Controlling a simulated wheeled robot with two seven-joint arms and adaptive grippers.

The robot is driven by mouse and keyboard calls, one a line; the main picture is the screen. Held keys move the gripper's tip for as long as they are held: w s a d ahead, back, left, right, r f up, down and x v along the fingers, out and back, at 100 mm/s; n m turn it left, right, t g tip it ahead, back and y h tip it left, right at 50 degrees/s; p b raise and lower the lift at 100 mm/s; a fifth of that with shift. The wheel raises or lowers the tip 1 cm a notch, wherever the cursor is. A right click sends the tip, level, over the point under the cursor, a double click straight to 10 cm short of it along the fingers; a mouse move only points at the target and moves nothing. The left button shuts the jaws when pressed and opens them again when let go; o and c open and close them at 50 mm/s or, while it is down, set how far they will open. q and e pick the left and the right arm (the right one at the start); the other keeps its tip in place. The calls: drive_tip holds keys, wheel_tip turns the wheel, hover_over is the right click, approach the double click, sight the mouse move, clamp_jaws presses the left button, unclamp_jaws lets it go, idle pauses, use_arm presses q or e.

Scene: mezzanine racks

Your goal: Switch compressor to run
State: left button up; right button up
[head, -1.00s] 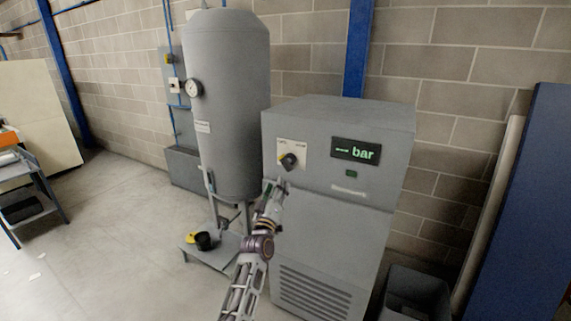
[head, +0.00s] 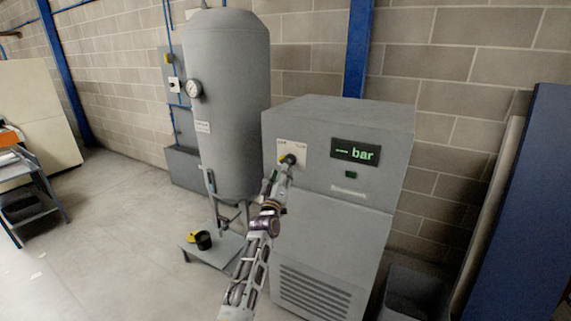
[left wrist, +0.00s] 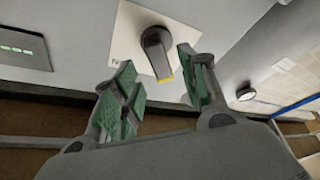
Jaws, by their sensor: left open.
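The compressor (head: 345,215) is a grey cabinet with a display (head: 356,151) reading "bar" and a pale switch plate on its upper front. A dark rotary switch (head: 289,159) with a yellow tip sits on that plate; it also shows in the left wrist view (left wrist: 157,52). My left gripper (head: 283,170) is just below and in front of the switch. In the left wrist view the left gripper (left wrist: 160,80) is open, its green-padded fingers on either side of the knob's yellow end. I cannot tell whether a finger touches it. My right gripper is not in view.
A grey tank (head: 228,105) with a gauge (head: 194,89) stands left of the compressor. A dark bin (head: 413,290) and blue panel (head: 530,210) are at right.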

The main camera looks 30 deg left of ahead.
sight(288, 162)
use_arm(q)
drive_tip(key=shift+p+x, duration=0.35)
drive_tip(key=shift+x, duration=2.9)
clamp_jaws()
